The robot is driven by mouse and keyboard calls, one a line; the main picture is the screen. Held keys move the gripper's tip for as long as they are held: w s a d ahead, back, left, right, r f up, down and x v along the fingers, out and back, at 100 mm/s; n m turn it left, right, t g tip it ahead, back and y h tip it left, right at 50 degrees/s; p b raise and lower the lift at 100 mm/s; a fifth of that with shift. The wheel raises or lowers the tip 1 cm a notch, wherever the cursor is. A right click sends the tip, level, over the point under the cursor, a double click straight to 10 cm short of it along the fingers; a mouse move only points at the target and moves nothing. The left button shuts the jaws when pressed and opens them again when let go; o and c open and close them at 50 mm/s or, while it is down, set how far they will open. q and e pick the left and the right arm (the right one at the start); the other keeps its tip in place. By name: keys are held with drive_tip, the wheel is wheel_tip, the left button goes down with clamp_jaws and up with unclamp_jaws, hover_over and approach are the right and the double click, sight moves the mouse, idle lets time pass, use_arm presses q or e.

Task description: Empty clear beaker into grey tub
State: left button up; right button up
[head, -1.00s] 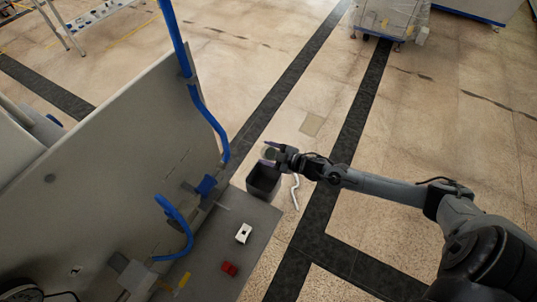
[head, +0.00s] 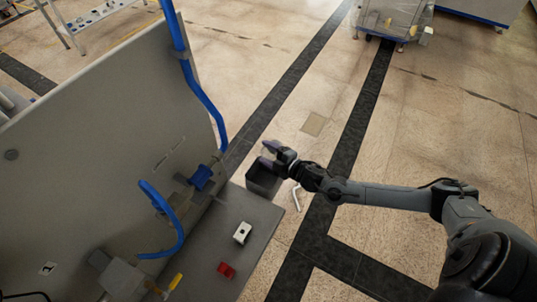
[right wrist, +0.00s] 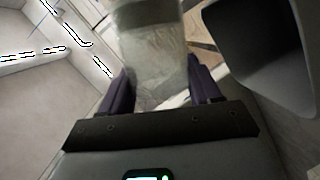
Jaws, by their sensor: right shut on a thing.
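My right gripper (head: 272,155) is shut on the clear beaker (right wrist: 150,45), which shows between the two purple fingers in the right wrist view. The beaker looks translucent and pale; its contents cannot be told. In the head view the beaker is hard to make out at the fingertips. The grey tub (head: 263,184) stands at the far right corner of the grey work surface, just below the gripper in the picture. In the right wrist view the tub (right wrist: 240,25) is at the right, beside the beaker and apart from it, with its dark inside showing. My left gripper is out of view.
A white block-like item (head: 242,232) and a red item (head: 226,270) lie on the grey surface (head: 205,255). A bent pale piece (head: 296,198) shows beside the tub. A large grey panel with blue tubing (head: 170,235) stands at the left. Open floor lies to the right.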

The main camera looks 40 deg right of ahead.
drive_tip(key=n, duration=0.1)
drive_tip(key=a+f+n+t+h+b, duration=0.1)
drive_tip(key=n, duration=0.1)
drive_tip(key=shift+s+f+b, duration=0.15)
drive_tip(key=shift+s+b, duration=0.05)
drive_tip(key=shift+b, duration=0.1)
use_arm(q)
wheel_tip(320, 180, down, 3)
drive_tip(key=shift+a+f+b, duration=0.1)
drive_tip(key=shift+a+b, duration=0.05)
drive_tip(key=shift+b, duration=0.35)
use_arm(e)
drive_tip(key=n, duration=0.2)
drive_tip(key=a+n+t, duration=0.1)
drive_tip(key=shift+s+r+n+h, duration=0.2)
drive_tip(key=shift+n+h, duration=0.1)
drive_tip(key=shift+n, duration=0.1)
drive_tip(key=shift+a, duration=0.1)
